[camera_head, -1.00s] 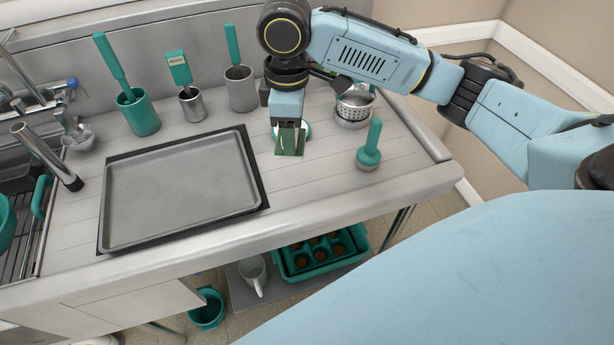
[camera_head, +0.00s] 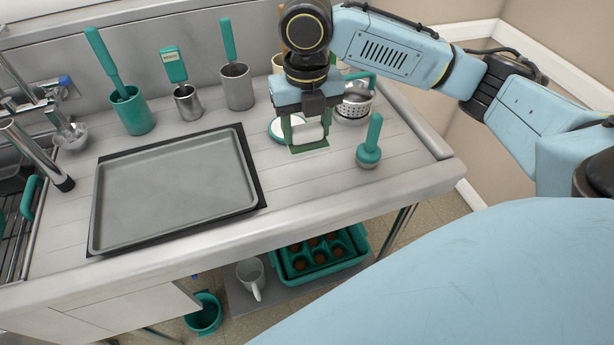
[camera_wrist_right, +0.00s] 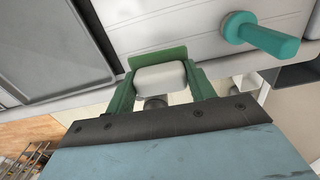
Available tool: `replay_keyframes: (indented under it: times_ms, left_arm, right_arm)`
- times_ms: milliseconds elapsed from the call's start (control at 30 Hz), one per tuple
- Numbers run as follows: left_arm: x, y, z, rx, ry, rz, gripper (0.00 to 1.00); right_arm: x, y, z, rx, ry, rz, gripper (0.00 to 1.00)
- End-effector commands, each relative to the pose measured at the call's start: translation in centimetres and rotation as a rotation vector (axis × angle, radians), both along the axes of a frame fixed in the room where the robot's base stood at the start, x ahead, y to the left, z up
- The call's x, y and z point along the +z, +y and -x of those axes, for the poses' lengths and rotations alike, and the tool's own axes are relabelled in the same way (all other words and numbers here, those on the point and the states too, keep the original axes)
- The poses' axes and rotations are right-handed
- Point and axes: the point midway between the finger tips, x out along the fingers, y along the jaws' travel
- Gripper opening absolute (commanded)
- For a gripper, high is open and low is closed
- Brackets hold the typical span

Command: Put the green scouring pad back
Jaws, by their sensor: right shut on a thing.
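My right gripper (camera_head: 308,133) is shut on the green scouring pad (camera_head: 309,147) and holds it over the counter. The pad shows as a thin green sheet with a white block above it, between the fingers. In the right wrist view the pad's green edge (camera_wrist_right: 158,57) extends past the white block (camera_wrist_right: 161,78), with a finger on each side. A round white dish with a teal rim (camera_head: 278,128) lies just left of and behind the gripper, partly covered by it. My left gripper is not in view.
A grey tray on a dark mat (camera_head: 175,190) lies to the left. A teal-handled brush (camera_head: 370,145) stands close to the right, with a perforated metal cup (camera_head: 354,110) behind it. Several utensil pots, including a teal pot (camera_head: 135,114), stand along the back. The counter front is clear.

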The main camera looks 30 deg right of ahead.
Motion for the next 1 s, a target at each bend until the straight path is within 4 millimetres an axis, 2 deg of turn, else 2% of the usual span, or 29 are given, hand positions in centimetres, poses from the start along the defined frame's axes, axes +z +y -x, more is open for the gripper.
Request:
replay_keyframes:
  times_ms: [167, 333, 533, 733, 1000]
  left_arm:
    - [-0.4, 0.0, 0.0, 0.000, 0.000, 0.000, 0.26]
    - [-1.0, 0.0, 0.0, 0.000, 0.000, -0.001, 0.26]
    - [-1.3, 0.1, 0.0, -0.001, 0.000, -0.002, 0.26]
    - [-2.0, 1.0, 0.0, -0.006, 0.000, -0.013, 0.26]
    - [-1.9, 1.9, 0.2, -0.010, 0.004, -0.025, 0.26]
  right_arm:
    - [-1.7, -0.1, 0.1, 0.033, 0.002, 0.001, 0.28]
    - [-4.6, -0.1, 0.1, 0.032, 0.003, 0.000, 0.28]
    - [-6.6, -0.1, 0.1, 0.030, 0.002, 0.001, 0.28]
    - [-9.8, -0.1, 0.1, 0.031, 0.002, 0.002, 0.28]
    - [-10.0, -0.1, 0.0, 0.031, -0.001, 0.000, 0.28]
